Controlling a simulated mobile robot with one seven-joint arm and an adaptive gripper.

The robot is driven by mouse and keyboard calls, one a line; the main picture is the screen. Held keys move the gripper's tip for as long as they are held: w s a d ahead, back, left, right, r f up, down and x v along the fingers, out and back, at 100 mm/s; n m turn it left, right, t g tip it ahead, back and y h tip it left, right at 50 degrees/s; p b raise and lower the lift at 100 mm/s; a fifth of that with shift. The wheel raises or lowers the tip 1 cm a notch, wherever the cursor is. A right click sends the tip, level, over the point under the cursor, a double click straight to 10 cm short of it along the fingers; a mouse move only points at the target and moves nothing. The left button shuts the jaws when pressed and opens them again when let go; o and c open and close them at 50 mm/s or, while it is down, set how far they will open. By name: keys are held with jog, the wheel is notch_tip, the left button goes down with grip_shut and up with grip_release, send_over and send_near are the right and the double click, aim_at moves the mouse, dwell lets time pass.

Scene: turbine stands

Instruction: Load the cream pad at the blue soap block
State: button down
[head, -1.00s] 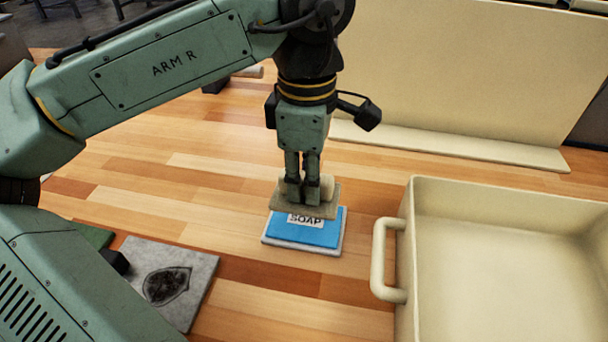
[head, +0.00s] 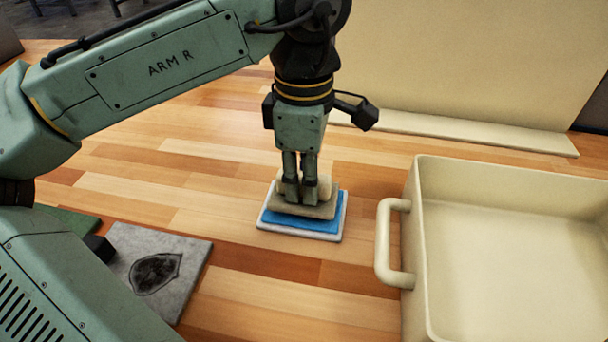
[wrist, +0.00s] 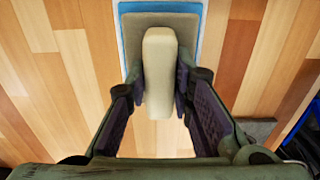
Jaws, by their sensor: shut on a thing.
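The blue soap block (head: 328,228) lies flat on a pale tray (head: 285,233) on the wooden table in the head view. The cream pad (head: 318,210) is a tan slab with a cream grip block on top. My gripper (head: 300,200) is shut on that grip block, pointing straight down. The pad is over the blue block and covers most of it; I cannot tell whether they touch. In the wrist view the cream grip (wrist: 160,75) is between the fingers, and blue edges of the block (wrist: 160,6) show around the pad.
A cream bin with a handle (head: 392,245) stands at the right. A grey tile with a dark stained patch (head: 157,272) lies at the lower left, beside a green piece (head: 70,218). A cream upright panel (head: 470,60) stands behind.

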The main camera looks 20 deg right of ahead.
jog(key=shift+f, duration=0.75)
dwell(1.8)
jog(key=shift+r, duration=0.1)
notch_tip(320, 180, up, 7)
jog(key=p, duration=0.6)
dwell(0.8)
